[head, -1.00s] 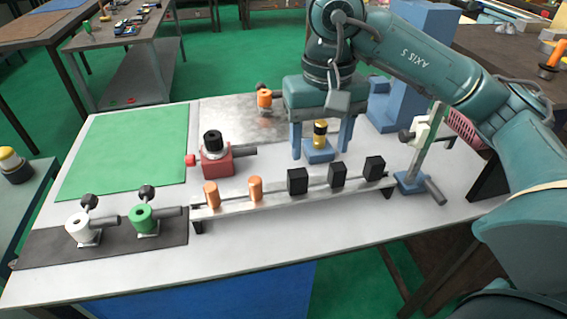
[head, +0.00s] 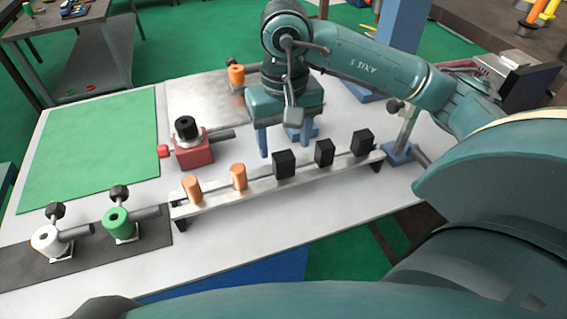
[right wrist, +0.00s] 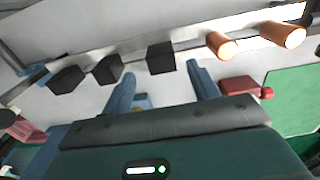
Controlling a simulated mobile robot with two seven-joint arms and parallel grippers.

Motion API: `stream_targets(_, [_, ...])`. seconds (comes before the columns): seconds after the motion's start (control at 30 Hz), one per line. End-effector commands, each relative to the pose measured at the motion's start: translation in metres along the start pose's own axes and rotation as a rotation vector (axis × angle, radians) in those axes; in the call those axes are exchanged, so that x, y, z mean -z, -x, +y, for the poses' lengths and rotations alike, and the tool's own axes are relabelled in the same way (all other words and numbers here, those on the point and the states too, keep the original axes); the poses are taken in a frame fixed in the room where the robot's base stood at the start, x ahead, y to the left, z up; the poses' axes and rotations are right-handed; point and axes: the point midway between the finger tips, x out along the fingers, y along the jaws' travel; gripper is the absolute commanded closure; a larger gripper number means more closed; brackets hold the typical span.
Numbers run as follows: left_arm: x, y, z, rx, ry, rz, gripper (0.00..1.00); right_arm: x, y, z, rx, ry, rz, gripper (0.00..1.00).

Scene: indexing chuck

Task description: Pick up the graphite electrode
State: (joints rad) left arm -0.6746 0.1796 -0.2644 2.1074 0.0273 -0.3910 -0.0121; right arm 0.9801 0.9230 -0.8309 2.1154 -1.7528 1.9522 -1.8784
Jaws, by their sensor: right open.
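Three black blocks, which look like graphite, stand in a row on a pale rail rack (head: 215,201): a left one (head: 284,164), a middle one (head: 324,152) and a right one (head: 362,142). My right gripper (head: 288,144) is open and empty, fingers pointing down, just behind the left black block in the head view. In the right wrist view, that same black block (right wrist: 160,58) shows beyond and between the open fingertips (right wrist: 161,72), apart from them. The other two black blocks show to its left there. My left gripper is not in view.
Two copper cylinders (head: 192,189) (head: 238,177) stand on the same rack, left of the black blocks. A red fixture with a black top (head: 190,147) stands behind the rack. White (head: 46,240) and green (head: 117,222) holders stand front left. The green mat (head: 92,147) is clear.

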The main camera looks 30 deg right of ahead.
Motion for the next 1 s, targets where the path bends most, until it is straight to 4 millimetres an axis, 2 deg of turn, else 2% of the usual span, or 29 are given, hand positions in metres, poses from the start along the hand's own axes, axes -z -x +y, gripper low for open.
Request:
stream_targets(0.17, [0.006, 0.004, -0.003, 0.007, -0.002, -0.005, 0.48, -0.004, -0.024, -0.002, -0.002, 0.002, -0.006, 0.4])
stream_targets(0.3, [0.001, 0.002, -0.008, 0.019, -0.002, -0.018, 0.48, -0.004, -0.043, -0.003, -0.001, -0.001, -0.004, 0.4])
stream_targets(0.6, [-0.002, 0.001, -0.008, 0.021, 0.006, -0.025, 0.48, -0.003, -0.049, -0.003, 0.0, 0.0, -0.001, 0.4])
stream_targets(1.0, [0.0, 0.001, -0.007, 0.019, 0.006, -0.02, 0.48, -0.003, -0.049, -0.003, 0.0, 0.0, -0.001, 0.72])
